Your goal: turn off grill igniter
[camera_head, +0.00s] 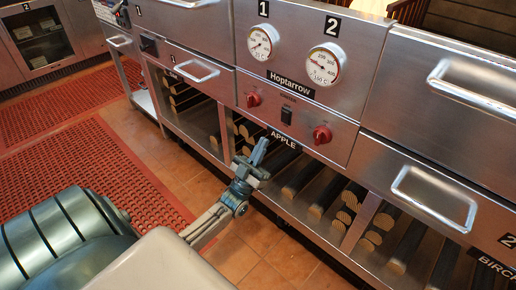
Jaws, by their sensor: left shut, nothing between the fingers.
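The grill's steel front panel (300,135) carries a small black rocker switch (287,115) between a left red knob (254,100) and a right red knob (322,134). The switch position is too small to tell. My left gripper (260,150) is shut and empty. In the picture it is below and left of the switch, over the "APPLE" shelf edge; I cannot tell its exact distance from the panel. My right gripper is not in view.
Two round gauges (325,65) sit above the knobs. Drawer handles (435,195) stick out at both sides. Split logs (325,195) lie on the open shelves below. A red perforated mat (90,185) covers the floor at left.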

